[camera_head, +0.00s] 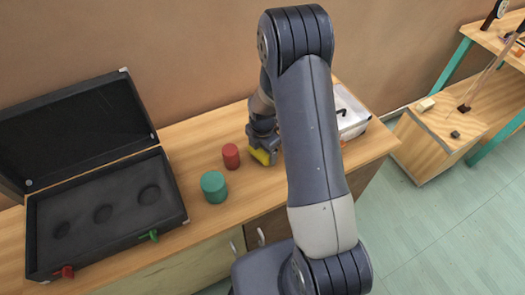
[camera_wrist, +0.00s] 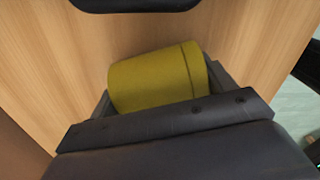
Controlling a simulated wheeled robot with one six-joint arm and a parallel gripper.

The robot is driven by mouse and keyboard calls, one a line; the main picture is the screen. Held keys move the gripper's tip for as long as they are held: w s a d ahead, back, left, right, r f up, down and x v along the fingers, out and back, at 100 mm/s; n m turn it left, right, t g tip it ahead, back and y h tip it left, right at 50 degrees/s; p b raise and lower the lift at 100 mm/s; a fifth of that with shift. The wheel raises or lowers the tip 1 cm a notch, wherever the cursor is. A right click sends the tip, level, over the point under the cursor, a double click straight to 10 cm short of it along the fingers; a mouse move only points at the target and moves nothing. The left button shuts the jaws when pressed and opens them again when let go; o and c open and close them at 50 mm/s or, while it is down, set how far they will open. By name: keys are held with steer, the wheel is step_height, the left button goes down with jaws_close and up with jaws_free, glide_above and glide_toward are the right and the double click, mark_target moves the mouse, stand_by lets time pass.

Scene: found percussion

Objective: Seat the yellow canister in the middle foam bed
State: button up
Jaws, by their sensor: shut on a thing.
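The yellow canister (camera_head: 262,156) is at my gripper (camera_head: 262,148) on the right part of the wooden bench. In the wrist view the canister (camera_wrist: 155,80) lies across the jaws, on its side as seen there. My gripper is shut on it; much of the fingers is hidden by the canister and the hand. Whether the canister touches the bench is not clear. The open black case (camera_head: 170,168) at the left holds dark foam with three round beds of differing size. The middle foam bed (camera_head: 103,214) is empty.
A red canister (camera_head: 231,156) and a larger green canister (camera_head: 214,187) stand between the case and my gripper. A clear bin (camera_head: 350,115) stands behind my arm. The case has a red latch (camera_head: 66,271) and a green latch (camera_head: 150,236) at its front.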

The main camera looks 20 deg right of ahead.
steer(key=shift+r, duration=0.15)
step_height(320, 180, up, 10)
steer(key=shift+f+b, duration=0.15)
steer(key=shift+b, duration=0.15)
steer(key=m, duration=0.3)
steer(key=f+m, duration=0.1)
steer(key=m, duration=0.2)
steer(key=shift+s+f, duration=0.15)
steer(key=shift+f, duration=0.05)
steer(key=m, duration=0.2)
steer(key=f+m, duration=0.1)
steer(key=m, duration=0.2)
steer(key=shift+s, duration=0.1)
steer(key=m, duration=0.2)
steer(key=f+m, duration=0.1)
steer(key=m, duration=0.3)
steer(key=shift+s+f+m, duration=0.2)
steer(key=shift+s+m, duration=0.05)
steer(key=shift+m, duration=0.15)
steer(key=m, duration=0.3)
steer(key=f+m, duration=0.1)
steer(key=m, duration=0.1)
steer(key=shift+s+f+m, duration=0.1)
steer(key=shift+s+m, duration=0.05)
steer(key=shift+m, duration=0.25)
